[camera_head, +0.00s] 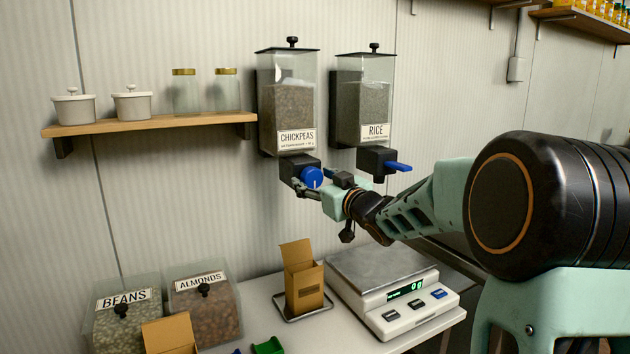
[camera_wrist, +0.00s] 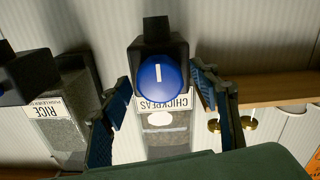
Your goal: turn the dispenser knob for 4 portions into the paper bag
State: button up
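The chickpeas dispenser (camera_head: 286,105) hangs on the wall with a round blue knob (camera_head: 311,177) at its outlet. The wrist view, upside down, shows the same knob (camera_wrist: 160,78) with a white line pointing along the picture's vertical. My gripper (camera_head: 318,186) is in front of the knob. In the wrist view its fingers (camera_wrist: 162,98) stand apart on either side of the knob, with gaps visible, holding nothing. The brown paper bag (camera_head: 304,287) stands upright and open below the chickpeas outlet, on a small metal tray (camera_head: 284,307). Its inside is hidden.
The rice dispenser (camera_head: 363,100) with a blue lever (camera_head: 397,167) hangs close on the right. A scale (camera_head: 393,292) with a green display stands right of the bag. Beans (camera_head: 128,318) and almonds (camera_head: 203,308) bins stand left. A shelf (camera_head: 150,126) holds jars and pots.

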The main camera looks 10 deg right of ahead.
jog(key=c, duration=1.1)
jog(key=shift+r+p, duration=0.1)
jog(key=shift+p, duration=0.25)
jog(key=m+p, duration=0.3)
jog(key=p, duration=0.1)
jog(key=shift+r+m, duration=0.15)
jog(key=shift+m, duration=0.25)
jog(key=m+p, duration=0.9)
jog(key=m, duration=0.1)
jog(key=shift+f+m+p, duration=0.15)
jog(key=shift+m+p, duration=0.45)
jog(key=shift+m, duration=0.35)
jog(key=shift+f+m+p, duration=0.1)
jog(key=shift+m+p, duration=0.45)
jog(key=shift+m, duration=0.4)
